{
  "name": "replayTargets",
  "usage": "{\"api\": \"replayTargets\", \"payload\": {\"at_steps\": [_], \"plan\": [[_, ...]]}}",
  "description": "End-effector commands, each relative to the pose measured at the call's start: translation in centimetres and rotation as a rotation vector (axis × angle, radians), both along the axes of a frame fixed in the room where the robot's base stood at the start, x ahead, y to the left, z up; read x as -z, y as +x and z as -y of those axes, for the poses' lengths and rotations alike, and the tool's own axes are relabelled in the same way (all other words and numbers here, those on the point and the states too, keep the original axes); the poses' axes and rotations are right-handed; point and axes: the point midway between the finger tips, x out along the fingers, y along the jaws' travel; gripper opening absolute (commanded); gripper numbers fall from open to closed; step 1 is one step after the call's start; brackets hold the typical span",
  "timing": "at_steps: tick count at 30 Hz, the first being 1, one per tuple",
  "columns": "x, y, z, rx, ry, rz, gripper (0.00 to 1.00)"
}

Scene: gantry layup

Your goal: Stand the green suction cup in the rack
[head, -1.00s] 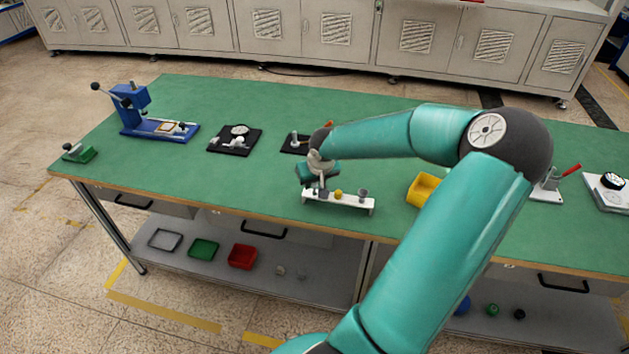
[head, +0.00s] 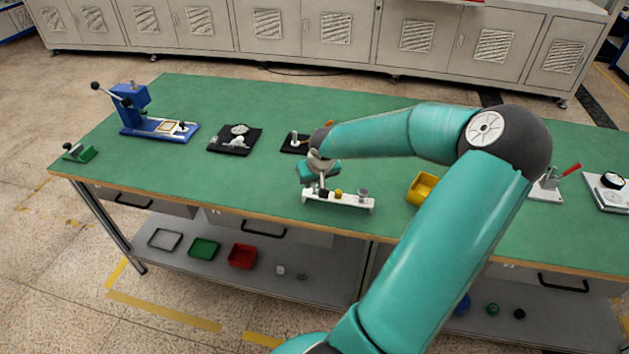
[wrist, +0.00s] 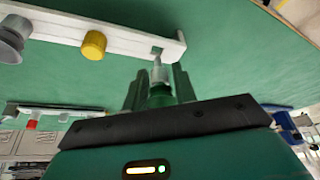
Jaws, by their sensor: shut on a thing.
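The white rack (wrist: 125,43) runs across the top of the wrist view. It holds a yellow cup (wrist: 94,44) and a grey cup (wrist: 12,38), with an empty square hole near its end. My gripper (wrist: 159,82) is shut on the green suction cup (wrist: 160,95), whose pale metal stem points at the hole. The stem tip appears just short of the hole; I cannot tell whether it touches the rack. In the head view the rack (head: 350,205) stands near the table's front edge, with my gripper (head: 322,188) over its left end. The green cup is mostly hidden there.
A yellow bin (head: 422,188) stands right of the rack, close to my arm. A black plate with parts (head: 235,140) and a blue press (head: 135,112) stand to the left. Behind my wrist is a small black fixture (head: 293,144). The green table between them is clear.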

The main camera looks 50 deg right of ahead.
Motion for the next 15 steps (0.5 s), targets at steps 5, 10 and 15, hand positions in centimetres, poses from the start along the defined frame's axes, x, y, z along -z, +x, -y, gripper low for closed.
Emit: {"api": "replayTargets", "payload": {"at_steps": [5,10,15], "plan": [[0.13,0.0,-0.01,0.0,0.0,0.0,0.0],[0.49,0.04,-0.03,0.0,0.001,0.001,0.0],[0.89,0.02,-0.01,0.001,0.001,0.001,0.0]]}}
